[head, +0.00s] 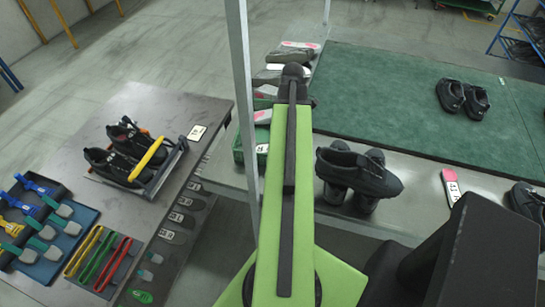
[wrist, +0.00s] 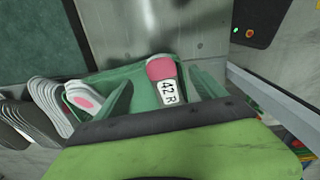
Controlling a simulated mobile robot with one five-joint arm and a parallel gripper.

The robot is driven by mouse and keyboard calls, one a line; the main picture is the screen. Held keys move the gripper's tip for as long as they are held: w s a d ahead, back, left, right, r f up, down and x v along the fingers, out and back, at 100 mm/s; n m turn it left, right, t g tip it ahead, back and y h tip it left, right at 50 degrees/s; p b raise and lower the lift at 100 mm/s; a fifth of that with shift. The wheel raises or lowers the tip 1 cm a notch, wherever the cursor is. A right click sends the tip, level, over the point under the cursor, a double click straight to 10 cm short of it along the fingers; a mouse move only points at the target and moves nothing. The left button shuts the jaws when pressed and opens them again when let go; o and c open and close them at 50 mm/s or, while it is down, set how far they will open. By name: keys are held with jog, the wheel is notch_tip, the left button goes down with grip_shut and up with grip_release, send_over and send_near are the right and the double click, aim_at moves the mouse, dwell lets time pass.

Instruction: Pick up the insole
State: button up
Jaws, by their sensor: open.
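An insole (wrist: 166,84) with a pink end and a white "42 R" label lies in a green bin (wrist: 100,77) in the wrist view. My gripper (wrist: 163,82) is open, with a greenish finger on either side of this insole; contact cannot be told. In the head view the green bin (head: 238,148) stands left of my arm, and a labelled insole (head: 262,150) shows at its right side. The black end of my arm reaches over the far end of the bench there; my fingers are hidden in that view.
More grey insoles (wrist: 45,98) stand stacked left of the bin. A metal post (head: 241,80) rises close to my arm's left. Black shoes (head: 358,172) stand right of my arm. A side table (head: 205,112) holds shoes and tools. A green mat (head: 400,100) lies beyond.

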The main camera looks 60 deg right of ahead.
notch_tip(320, 180, down, 7)
jog(key=b, duration=0.6)
jog(key=shift+f, duration=0.15)
jog(key=shift+r, duration=0.2)
jog(key=shift+c, duration=0.4)
grip_shut()
